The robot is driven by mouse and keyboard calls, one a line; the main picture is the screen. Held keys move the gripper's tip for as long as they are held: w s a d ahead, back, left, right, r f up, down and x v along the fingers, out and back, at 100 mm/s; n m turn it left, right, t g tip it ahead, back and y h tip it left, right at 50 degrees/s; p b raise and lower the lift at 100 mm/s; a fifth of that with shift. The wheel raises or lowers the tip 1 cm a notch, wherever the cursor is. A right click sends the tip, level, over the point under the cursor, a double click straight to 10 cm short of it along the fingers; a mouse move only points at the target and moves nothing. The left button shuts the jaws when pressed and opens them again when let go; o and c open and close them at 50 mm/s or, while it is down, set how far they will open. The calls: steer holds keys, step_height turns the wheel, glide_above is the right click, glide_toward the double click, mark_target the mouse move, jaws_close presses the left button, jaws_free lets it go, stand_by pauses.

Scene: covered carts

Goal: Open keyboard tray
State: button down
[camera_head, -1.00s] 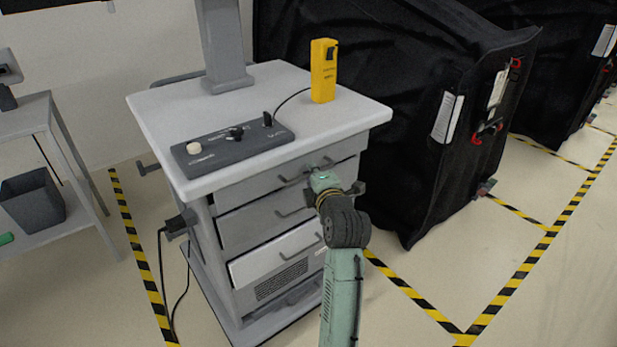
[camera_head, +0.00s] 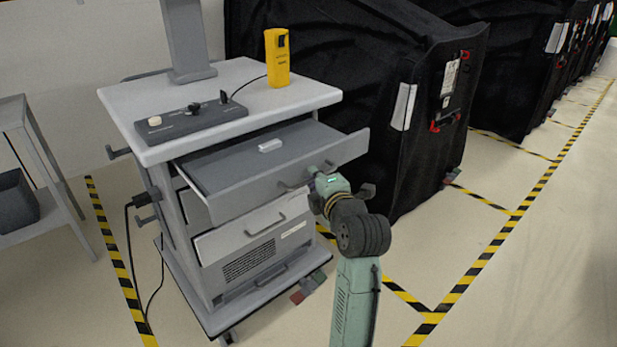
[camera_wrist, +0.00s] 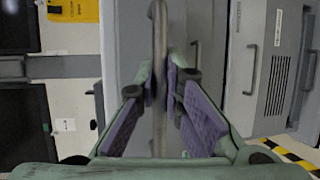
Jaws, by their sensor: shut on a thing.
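The keyboard tray (camera_head: 262,160) is the top drawer of a grey cart, pulled well out under the white cart top. A small light block lies inside it. My gripper (camera_head: 312,176) is at the tray's front, at its bar handle. In the wrist view, the tray's handle (camera_wrist: 160,60) runs upright between the two purple-padded fingers of my gripper (camera_wrist: 163,90), which are shut on it. In the head view my wrist hides part of the handle.
The cart top (camera_head: 225,85) holds a dark control panel (camera_head: 190,122) and a yellow handheld device (camera_head: 277,58). Lower drawers (camera_head: 240,230) are below the tray. A black covered cart (camera_head: 400,90) stands close on the right. Floor with striped tape is open in front.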

steer(key=shift+s+d, duration=0.55)
steer(key=shift+s, duration=0.2)
steer(key=c, duration=2)
jaws_free()
steer(key=shift+o, duration=0.2)
steer(key=v, duration=0.7)
steer(key=shift+s, duration=0.3)
